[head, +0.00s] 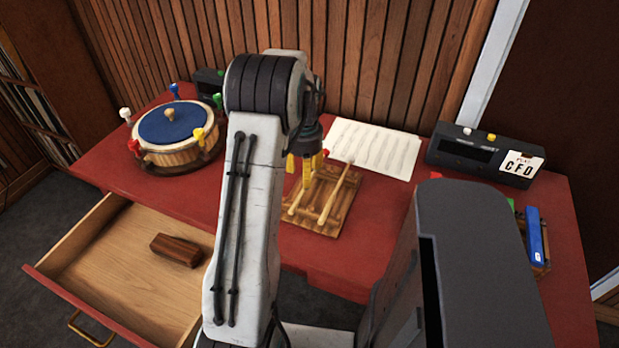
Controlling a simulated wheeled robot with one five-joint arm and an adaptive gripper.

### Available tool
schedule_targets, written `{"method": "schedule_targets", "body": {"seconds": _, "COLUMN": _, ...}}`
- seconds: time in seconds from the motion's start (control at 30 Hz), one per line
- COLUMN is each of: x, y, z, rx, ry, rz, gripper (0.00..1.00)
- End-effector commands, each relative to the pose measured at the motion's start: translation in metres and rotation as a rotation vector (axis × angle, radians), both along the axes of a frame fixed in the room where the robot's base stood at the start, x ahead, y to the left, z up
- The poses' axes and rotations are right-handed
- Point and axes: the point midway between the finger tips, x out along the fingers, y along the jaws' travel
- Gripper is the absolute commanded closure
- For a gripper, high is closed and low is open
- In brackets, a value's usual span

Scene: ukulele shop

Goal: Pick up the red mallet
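The red mallet shows as a small red head (325,153) at the back of a slatted wooden rack (348,208). Its pale stick appears to run toward the front left, partly hidden behind my gripper. A second pale stick with a whitish head (333,199) lies beside it on the right. My gripper (302,168) points down above the rack's back left part, with its yellow fingers apart and nothing visible between them. I cannot tell the gap between the fingertips and the mallet.
A round wooden drum (178,133) with a blue top and coloured pegs stands left. An open drawer (120,255) holds a brown block (176,250). Paper (372,148) lies behind the rack. A black box (486,155) and a blue bar (534,238) are at the right.

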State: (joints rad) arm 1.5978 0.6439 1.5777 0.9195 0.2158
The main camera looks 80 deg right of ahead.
Motion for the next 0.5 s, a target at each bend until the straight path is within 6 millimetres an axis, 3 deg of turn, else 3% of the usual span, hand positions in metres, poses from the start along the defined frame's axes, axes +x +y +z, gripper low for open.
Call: {"method": "schedule_targets", "body": {"seconds": 0.5, "x": -0.003, "y": 0.004, "z": -0.052, "rx": 0.004, "ry": 0.000, "rz": -0.001, "gripper": 0.48}}
